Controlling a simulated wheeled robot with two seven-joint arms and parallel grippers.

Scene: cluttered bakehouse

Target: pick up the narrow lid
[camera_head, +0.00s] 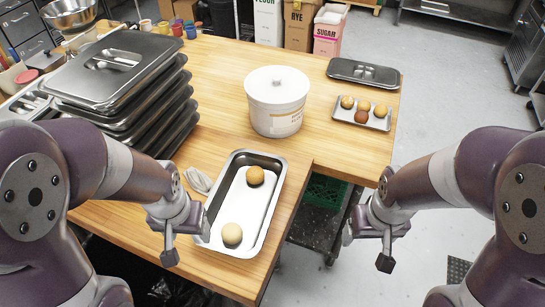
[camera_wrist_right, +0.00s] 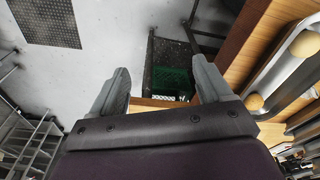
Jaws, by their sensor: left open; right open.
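A narrow grey metal lid (camera_head: 363,73) with a recessed handle lies flat on the wooden table near its back right edge. Larger metal lids (camera_head: 112,68) are stacked at the left, the top one also with a recessed handle. My left gripper (camera_head: 186,247) is open and empty, at the front left side of the shallow tray with two buns. My right gripper (camera_head: 366,251) is open and empty, off the table's right edge and well in front of the narrow lid. Its two fingers also show apart in the right wrist view (camera_wrist_right: 160,85); I cannot make out the narrow lid there.
A white tub (camera_head: 276,103) stands mid-table, left of the narrow lid. A small tray (camera_head: 340,115) of several buns lies just in front of that lid. The shallow tray (camera_head: 279,190) is at the front. A green crate (camera_head: 325,190) sits below the table's right edge.

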